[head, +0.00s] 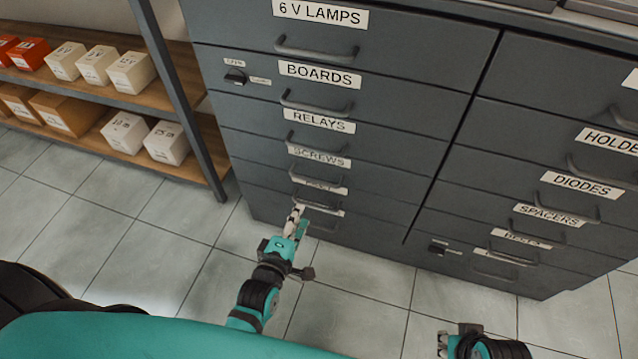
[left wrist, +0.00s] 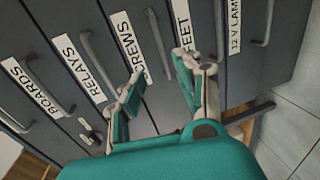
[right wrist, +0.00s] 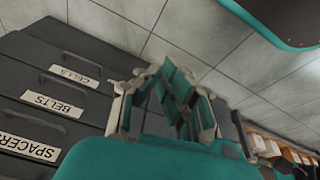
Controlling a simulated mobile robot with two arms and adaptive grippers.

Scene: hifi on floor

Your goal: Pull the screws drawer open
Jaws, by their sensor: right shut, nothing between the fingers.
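The screws drawer (head: 365,170) is a dark grey front in the left column of a cabinet, with a white SCREWS label (head: 318,156) and a bar handle (head: 318,179) below it. It looks flush with its neighbours. My left gripper (head: 299,218) is low in front of this column. In the left wrist view my left gripper (left wrist: 161,72) is open, its fingers apart on either side of the lower end of the screws handle (left wrist: 158,42); whether they touch it I cannot tell. My right gripper (right wrist: 178,88) is shut and empty, near the right column.
Handles of the relays drawer (left wrist: 98,62) and feet drawer (left wrist: 219,30) lie close on either side. A small knob (head: 236,76) sticks out near BOARDS. A shelf with boxes (head: 95,65) stands left. The tiled floor (head: 120,235) in front is clear.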

